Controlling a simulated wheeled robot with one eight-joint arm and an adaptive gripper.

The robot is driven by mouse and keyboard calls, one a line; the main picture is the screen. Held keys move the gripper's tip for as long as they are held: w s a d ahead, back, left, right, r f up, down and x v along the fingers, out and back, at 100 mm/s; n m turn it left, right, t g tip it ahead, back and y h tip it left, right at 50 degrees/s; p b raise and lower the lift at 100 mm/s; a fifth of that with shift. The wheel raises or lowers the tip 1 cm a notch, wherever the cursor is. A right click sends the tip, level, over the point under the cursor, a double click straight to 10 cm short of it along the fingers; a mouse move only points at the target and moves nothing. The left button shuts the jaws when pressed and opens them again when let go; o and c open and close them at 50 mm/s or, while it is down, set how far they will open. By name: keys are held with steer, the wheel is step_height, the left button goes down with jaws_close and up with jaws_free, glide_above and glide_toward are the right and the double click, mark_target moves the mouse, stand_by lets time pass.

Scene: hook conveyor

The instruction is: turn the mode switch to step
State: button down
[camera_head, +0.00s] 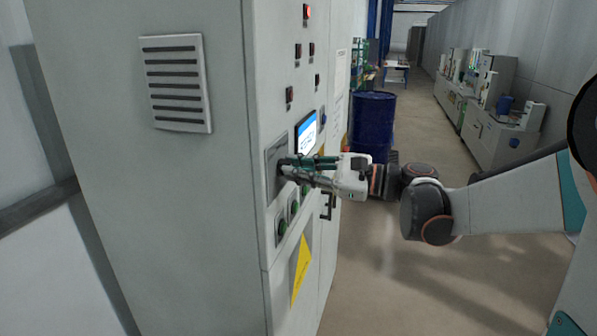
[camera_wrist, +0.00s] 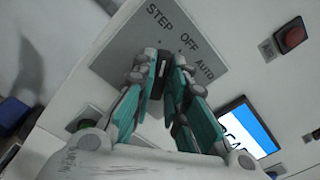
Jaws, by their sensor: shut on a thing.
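The mode switch (camera_wrist: 157,80) is a dark knob on a grey plate (camera_wrist: 205,48), mostly hidden between my fingers. The plate carries the labels STEP, OFF and AUTO in an arc above the knob. The knob's pointer is covered, so I cannot tell which label it faces. My gripper (camera_wrist: 160,66) is shut on the knob, with one teal and grey finger on each side. In the head view, my gripper (camera_head: 287,165) reaches in from the right, its fingertips against the plate (camera_head: 275,152) on the cabinet front.
The grey cabinet (camera_head: 150,230) fills the left. A lit screen (camera_head: 307,132) sits beside the plate, with green buttons (camera_head: 281,226) and a black handle (camera_head: 327,206) below. A blue barrel (camera_head: 373,118) stands behind my gripper.

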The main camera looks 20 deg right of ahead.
steer(key=shift+n, duration=1.1)
steer(key=c, duration=1.6)
jaws_free()
steer(key=shift+s, duration=0.1)
steer(key=v, duration=1.2)
